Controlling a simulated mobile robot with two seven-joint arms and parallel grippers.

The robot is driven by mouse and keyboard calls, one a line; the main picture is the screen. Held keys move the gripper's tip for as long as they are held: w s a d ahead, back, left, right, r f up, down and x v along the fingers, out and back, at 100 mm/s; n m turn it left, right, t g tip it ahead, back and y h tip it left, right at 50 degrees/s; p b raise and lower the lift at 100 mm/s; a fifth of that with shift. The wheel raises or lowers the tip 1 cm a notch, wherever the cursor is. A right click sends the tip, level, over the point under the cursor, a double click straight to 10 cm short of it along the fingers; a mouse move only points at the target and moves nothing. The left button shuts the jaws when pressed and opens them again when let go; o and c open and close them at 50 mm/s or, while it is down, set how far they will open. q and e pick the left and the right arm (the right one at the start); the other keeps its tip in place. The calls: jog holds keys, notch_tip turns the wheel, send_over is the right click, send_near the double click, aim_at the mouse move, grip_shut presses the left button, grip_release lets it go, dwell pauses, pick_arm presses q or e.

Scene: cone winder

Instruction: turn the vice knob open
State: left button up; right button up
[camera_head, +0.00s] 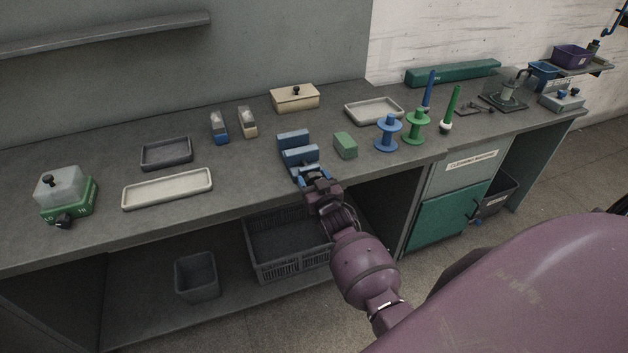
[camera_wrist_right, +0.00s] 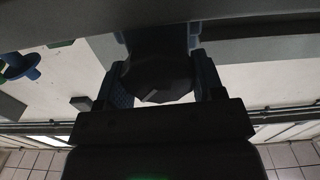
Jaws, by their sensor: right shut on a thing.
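The blue vice (camera_head: 299,154) stands near the front edge of the bench, its two jaws apart with a gap between them. My right gripper (camera_head: 315,181) reaches the front of the vice, where the knob is mostly hidden in the head view. In the right wrist view, the dark faceted knob (camera_wrist_right: 160,80) sits between the two fingers of my right gripper (camera_wrist_right: 160,88), which is shut on it. The vice body (camera_wrist_right: 158,40) shows beyond the knob. My left gripper is in neither view.
A green block (camera_head: 345,145) stands just right of the vice. Blue (camera_head: 388,133) and green (camera_head: 416,127) spools stand farther right. A cream tray (camera_head: 167,189) and a dark tray (camera_head: 166,153) lie to the left. A crate (camera_head: 286,246) is on the shelf below.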

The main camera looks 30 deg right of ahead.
jog(key=n, duration=0.2)
jog(key=shift+n, duration=0.4)
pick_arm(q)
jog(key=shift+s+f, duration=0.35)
pick_arm(e)
jog(key=shift+a+n, duration=0.1)
jog(key=shift+n, duration=1.1)
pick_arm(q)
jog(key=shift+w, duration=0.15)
pick_arm(e)
jog(key=o, duration=0.9)
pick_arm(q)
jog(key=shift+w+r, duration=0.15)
